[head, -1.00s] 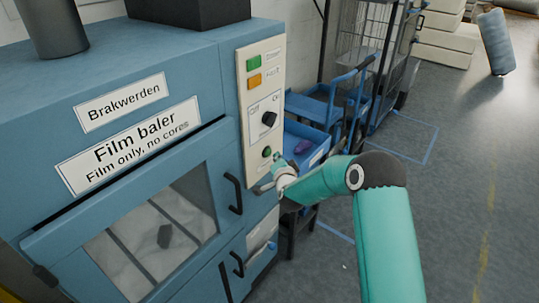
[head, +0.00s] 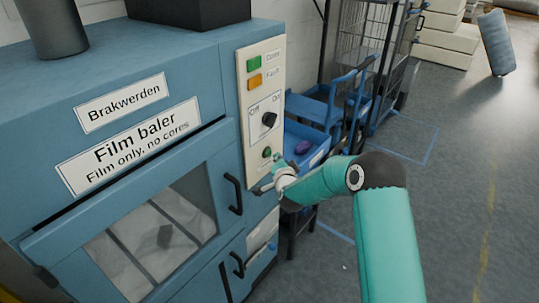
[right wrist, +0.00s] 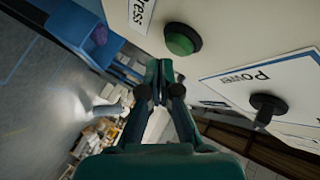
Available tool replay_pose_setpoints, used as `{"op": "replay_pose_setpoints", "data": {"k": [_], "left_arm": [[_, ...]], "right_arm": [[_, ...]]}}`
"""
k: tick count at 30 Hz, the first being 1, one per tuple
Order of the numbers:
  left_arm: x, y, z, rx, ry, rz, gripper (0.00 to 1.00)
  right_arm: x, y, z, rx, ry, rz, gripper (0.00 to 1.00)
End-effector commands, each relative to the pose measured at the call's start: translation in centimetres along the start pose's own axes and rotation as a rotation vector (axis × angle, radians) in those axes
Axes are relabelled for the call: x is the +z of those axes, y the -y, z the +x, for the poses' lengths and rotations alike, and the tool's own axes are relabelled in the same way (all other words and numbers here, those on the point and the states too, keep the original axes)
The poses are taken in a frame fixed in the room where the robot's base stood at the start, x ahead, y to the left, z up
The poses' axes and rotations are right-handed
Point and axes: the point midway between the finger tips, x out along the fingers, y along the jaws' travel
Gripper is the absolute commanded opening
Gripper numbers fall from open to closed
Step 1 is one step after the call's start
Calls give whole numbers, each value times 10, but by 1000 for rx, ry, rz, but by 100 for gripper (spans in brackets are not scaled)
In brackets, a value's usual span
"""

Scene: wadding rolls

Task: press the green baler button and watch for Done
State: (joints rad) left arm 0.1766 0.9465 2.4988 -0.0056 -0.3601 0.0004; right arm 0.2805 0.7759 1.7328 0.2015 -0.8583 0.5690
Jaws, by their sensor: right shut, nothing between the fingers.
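The film baler (head: 120,130) is a blue machine on the left of the head view. Its cream control panel (head: 262,92) carries a green Done lamp (head: 254,63), an orange Fault lamp (head: 255,82), a black Off/On knob (head: 269,119) and a round green button (head: 267,153) low down. The button also shows in the right wrist view (right wrist: 182,40), beside a "Press" label. My right gripper (head: 276,160) is shut and empty, with its fingertips at the button in the head view. In the wrist view the fingertips (right wrist: 160,65) appear just short of it; contact cannot be told.
A blue cart (head: 313,108) and a blue bin (head: 302,145) with a purple item stand right of the panel, with a wire cage trolley (head: 362,50) behind. A grey-blue roll (head: 497,42) stands at the far right. The floor at right is clear.

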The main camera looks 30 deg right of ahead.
Motion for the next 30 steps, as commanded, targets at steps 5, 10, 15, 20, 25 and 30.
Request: {"op": "replay_pose_setpoints", "data": {"k": [5, 10, 15, 20, 25, 30], "left_arm": [[0, 0, 0, 0, 0, 0, 0], [0, 1, 4, 0, 0, 0, 0], [0, 3, 9, 0, 0, 0, 0], [0, 3, 8, 0, 0, 0, 0], [0, 3, 8, 0, 0, 0, 0], [0, 3, 9, 0, 0, 0, 0]], "right_arm": [[0, 0, 0, 0, 0, 0, 0], [2, 1, 2, -1, 0, 0, 0], [4, 4, 5, -1, 0, 0, 0], [3, 5, 5, 0, 0, 0, 0], [3, 5, 5, 0, 0, 0, 0], [4, 6, 6, 0, 0, 0, 0]]}}
